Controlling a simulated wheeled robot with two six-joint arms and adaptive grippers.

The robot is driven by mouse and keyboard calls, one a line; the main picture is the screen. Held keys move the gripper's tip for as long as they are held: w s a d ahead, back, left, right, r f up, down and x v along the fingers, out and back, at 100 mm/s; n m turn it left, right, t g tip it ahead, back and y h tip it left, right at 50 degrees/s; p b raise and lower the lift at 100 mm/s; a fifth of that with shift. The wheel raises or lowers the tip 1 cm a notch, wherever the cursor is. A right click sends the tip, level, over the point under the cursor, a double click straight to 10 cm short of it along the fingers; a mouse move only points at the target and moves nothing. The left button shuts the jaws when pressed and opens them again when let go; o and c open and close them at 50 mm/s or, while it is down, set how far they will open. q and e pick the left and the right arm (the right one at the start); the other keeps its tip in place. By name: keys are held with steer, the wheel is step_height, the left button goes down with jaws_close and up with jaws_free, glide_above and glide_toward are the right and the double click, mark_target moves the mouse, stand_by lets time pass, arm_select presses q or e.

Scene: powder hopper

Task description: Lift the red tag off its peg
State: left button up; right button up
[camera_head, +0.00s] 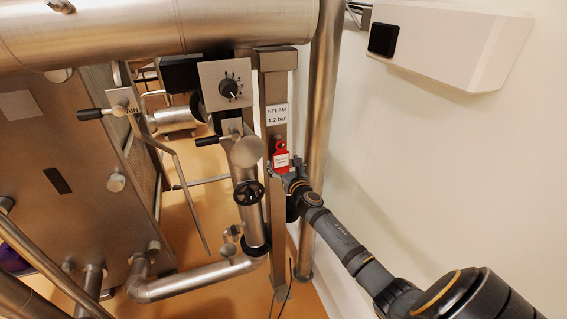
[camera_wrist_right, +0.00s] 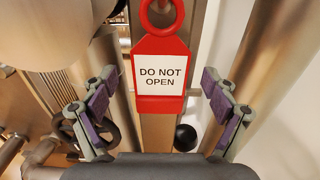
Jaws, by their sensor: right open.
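The red tag (camera_head: 281,157) hangs by its ring on the upright steel post, under the steam label. In the right wrist view the tag (camera_wrist_right: 160,48) is upright, with a white "DO NOT OPEN" label and the ring at its top. The peg itself is hard to make out in either view. My right gripper (camera_head: 285,166) is at the tag's lower part in the head view. In the wrist view its open fingers (camera_wrist_right: 162,97) stand on both sides of the tag, with a gap on each side. My left gripper is not in view.
The steam label (camera_head: 277,114) is on the post (camera_head: 276,215). A dial panel (camera_head: 225,85), a lever valve (camera_head: 215,139) and a black handwheel (camera_head: 249,192) are left of it.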

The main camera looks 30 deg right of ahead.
steer(key=c, duration=1.2)
steer(key=shift+r+p, duration=0.75)
steer(key=shift+p, duration=0.05)
steer(key=shift+f, duration=0.1)
steer(key=shift+v, duration=3.75)
